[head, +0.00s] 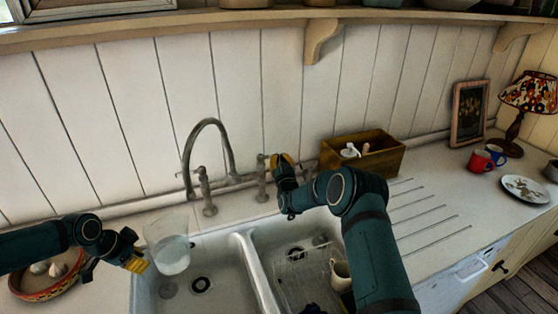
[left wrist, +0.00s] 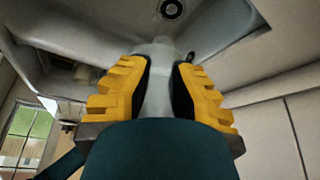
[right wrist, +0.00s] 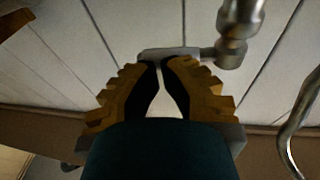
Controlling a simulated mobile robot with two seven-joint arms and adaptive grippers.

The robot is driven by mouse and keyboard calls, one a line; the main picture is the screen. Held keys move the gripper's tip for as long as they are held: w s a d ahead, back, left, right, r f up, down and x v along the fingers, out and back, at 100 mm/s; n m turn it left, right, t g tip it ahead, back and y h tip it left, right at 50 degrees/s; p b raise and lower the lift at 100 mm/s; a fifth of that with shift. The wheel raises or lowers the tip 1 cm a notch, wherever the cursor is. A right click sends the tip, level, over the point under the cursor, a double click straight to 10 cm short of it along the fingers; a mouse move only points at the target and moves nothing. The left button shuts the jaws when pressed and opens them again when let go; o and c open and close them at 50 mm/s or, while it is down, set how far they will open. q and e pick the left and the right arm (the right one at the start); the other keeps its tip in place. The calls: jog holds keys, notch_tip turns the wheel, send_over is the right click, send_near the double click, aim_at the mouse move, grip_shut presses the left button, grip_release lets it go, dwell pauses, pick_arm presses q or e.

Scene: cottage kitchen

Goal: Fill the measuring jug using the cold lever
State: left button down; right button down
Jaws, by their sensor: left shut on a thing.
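The clear measuring jug (head: 167,232) is over the left edge of the left sink basin, below the tap's spout end (head: 187,194). Its lower part looks paler, perhaps water; no stream is clear. My left gripper (head: 140,262) is shut on the jug, which shows between its fingers in the left wrist view (left wrist: 159,88). The tap has a left lever (head: 204,183) and a right lever (head: 262,172). My right gripper (head: 283,160) is just right of the right lever. In the right wrist view its fingertips (right wrist: 160,66) are nearly together, with a metal lever arm (right wrist: 168,53) just beyond them; contact is unclear.
The right basin (head: 290,250) holds a rack and a cream mug (head: 340,273). A wooden box (head: 378,158) stands behind the drainer. A patterned bowl (head: 45,288) is at left. Red (head: 480,161) and blue (head: 496,153) mugs and a plate (head: 525,189) are at right.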

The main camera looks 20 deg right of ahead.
pick_arm(q)
jog(key=shift+r, duration=0.1)
pick_arm(e)
jog(key=shift+w+d, duration=0.2)
jog(key=shift+w, duration=0.3)
pick_arm(q)
jog(key=shift+s+r, duration=0.1)
jog(key=shift+s, duration=0.15)
pick_arm(e)
jog(key=shift+w+d+r, duration=0.1)
jog(key=shift+r, duration=0.4)
pick_arm(q)
jog(key=shift+w, duration=0.15)
jog(key=shift+w, duration=0.15)
pick_arm(e)
jog(key=d+f+v, duration=0.1)
jog(key=v, duration=1.3)
jog(key=shift+d, duration=0.2)
